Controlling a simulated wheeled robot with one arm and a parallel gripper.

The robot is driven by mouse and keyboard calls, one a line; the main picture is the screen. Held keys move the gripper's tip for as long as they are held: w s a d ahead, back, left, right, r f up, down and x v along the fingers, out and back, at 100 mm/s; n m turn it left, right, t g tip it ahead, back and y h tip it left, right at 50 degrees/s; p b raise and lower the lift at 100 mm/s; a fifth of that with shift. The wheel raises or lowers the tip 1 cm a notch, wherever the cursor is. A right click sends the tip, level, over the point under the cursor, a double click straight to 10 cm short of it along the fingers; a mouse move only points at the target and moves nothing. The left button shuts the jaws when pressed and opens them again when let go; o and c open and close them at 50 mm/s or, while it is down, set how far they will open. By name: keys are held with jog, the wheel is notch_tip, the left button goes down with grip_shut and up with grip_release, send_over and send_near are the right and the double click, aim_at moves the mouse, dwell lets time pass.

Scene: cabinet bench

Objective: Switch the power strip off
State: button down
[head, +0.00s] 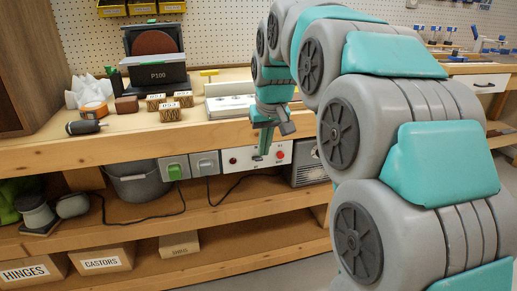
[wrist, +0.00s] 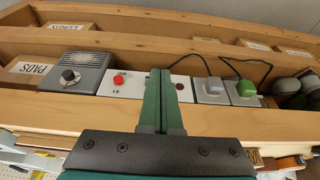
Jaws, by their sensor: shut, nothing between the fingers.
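A white panel (head: 245,158) is set under the front edge of the bench; it may be the power strip, but I cannot read its labels. It has a red button (head: 280,155) at its right and a small dark red spot at its left. In the wrist view the panel (wrist: 135,88) and red button (wrist: 119,80) appear mirrored in order. My gripper (head: 262,155) is shut and empty, pointing down in front of the panel's middle. In the wrist view the closed fingers (wrist: 159,75) hide that part. I cannot tell whether they touch it.
Left of the panel are a grey switch box (head: 205,164) and one with a green switch (head: 174,170), each with a cable. A grey box with a black knob (wrist: 68,75) is on the panel's other side. The wooden bench edge (head: 110,150) lies just above; shelves with boxes lie below.

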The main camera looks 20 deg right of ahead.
aim_at(258, 157)
jog(key=w+d+r+t, duration=0.1)
jog(key=w+r, duration=0.1)
jog(key=w, duration=0.3)
jog(key=shift+w+d+r, duration=0.25)
jog(key=shift+w+r, duration=0.05)
jog(key=shift+r, duration=0.1)
jog(key=p+x, duration=0.1)
jog(key=x, duration=0.9)
jog(key=shift+d, duration=0.1)
